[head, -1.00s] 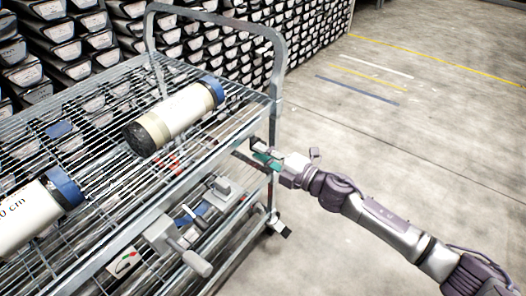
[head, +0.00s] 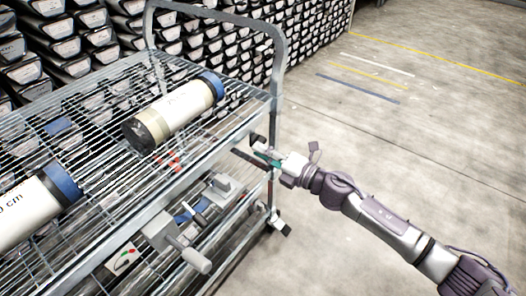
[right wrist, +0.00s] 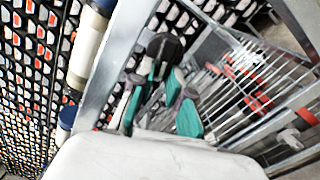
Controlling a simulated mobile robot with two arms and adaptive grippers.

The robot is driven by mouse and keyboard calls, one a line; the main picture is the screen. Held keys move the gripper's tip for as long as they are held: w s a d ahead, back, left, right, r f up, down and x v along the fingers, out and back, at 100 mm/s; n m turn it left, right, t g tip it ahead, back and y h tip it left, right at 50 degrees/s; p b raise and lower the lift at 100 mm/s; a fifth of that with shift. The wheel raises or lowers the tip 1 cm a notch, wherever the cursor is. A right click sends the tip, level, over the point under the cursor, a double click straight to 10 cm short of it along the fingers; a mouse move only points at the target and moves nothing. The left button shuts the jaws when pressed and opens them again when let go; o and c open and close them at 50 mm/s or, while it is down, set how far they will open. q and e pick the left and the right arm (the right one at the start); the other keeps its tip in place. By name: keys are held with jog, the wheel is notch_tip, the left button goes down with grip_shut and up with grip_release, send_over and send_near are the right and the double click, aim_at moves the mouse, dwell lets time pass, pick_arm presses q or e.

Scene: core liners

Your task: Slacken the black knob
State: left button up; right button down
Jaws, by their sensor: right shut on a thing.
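The black knob (right wrist: 165,46) shows in the right wrist view as a dark round disc just beyond the fingertips, beside the cart's metal frame. My right gripper (right wrist: 160,88), with teal and grey fingers, is shut on it; the exact contact is partly hidden by the fingers. In the head view my right gripper (head: 263,156) reaches to the cart's right end, just below the top shelf. The knob is too small and covered to make out clearly there. My left gripper is not in view.
A wire-shelf cart (head: 262,118) carries a capped white core tube (head: 182,108) and another tube (head: 22,214) on top. A grey clamp with a handle (head: 188,256) stands on the lower shelf. Stacked core trays (head: 215,40) fill the back. The floor at right is clear.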

jog(key=shift+f, duration=0.1)
jog(key=c, duration=1.1)
grip_release()
jog(key=v, duration=1.2)
